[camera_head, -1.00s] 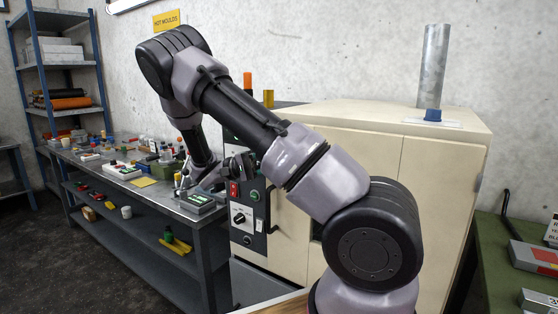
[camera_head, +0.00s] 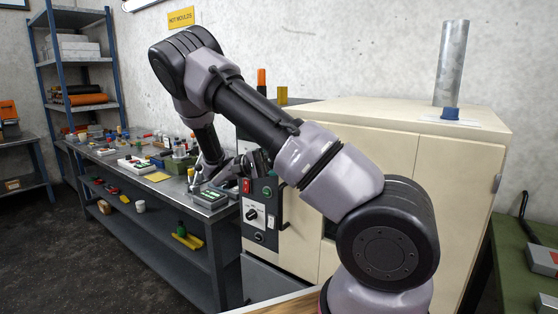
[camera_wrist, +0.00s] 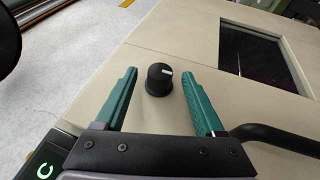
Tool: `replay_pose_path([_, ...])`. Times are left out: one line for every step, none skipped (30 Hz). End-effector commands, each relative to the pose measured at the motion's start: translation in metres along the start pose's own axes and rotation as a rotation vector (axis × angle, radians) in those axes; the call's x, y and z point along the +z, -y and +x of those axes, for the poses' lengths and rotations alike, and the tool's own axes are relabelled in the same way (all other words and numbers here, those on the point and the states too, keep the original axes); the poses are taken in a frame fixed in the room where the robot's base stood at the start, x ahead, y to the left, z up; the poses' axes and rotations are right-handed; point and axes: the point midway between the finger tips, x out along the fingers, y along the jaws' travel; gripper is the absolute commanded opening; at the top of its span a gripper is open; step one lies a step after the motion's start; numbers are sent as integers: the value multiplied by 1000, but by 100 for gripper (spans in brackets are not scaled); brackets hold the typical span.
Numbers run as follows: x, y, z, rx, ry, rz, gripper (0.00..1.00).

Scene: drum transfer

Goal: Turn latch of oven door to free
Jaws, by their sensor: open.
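The oven (camera_head: 390,140) is a large cream cabinet on the right in the head view. Its door latch (camera_wrist: 159,80) is a round black knob with a white mark, on the cream front in the wrist view. My gripper (camera_wrist: 160,72) is open, with one green finger on each side of the knob in the picture. Gaps show between the knob and both fingers; I cannot tell how far it stands beyond the tips. In the head view my arm hides the latch, and the fingers are hard to make out beside the control panel (camera_head: 262,215).
A black bar handle (camera_wrist: 275,136) sticks out right of my gripper in the wrist view. A dark window (camera_wrist: 262,58) lies beyond the knob. A cluttered steel bench (camera_head: 160,195) stands left of the oven, and a green table (camera_head: 510,262) stands at right.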

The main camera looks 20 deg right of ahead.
Motion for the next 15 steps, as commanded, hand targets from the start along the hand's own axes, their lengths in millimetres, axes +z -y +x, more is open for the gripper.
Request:
replay_pose_path([0, 0, -8, 2, -4, 1, 71])
replay_pose_path([0, 0, -12, 2, -5, 2, 71])
replay_pose_path([0, 1, -20, 2, -5, 3, 71])
replay_pose_path([0, 1, -26, 2, -5, 5, 71])
replay_pose_path([0, 0, -32, 3, -6, 4, 71])
replay_pose_path([0, 1, -41, 3, -5, 4, 71])
replay_pose_path([0, 1, -47, 3, -5, 5, 71])
replay_pose_path([0, 1, -54, 3, -6, 5, 71])
replay_pose_path([0, 1, -62, 3, -4, 4, 71])
replay_pose_path([0, 1, -67, 3, -3, 4, 71])
replay_pose_path([0, 1, -73, 2, -5, 5, 71])
replay_pose_path([0, 1, -79, 2, -5, 3, 71])
replay_pose_path([0, 1, -83, 2, -3, 4, 71])
replay_pose_path([0, 1, -87, 2, -2, 3, 71])
replay_pose_path([0, 1, -92, 2, -3, 2, 71])
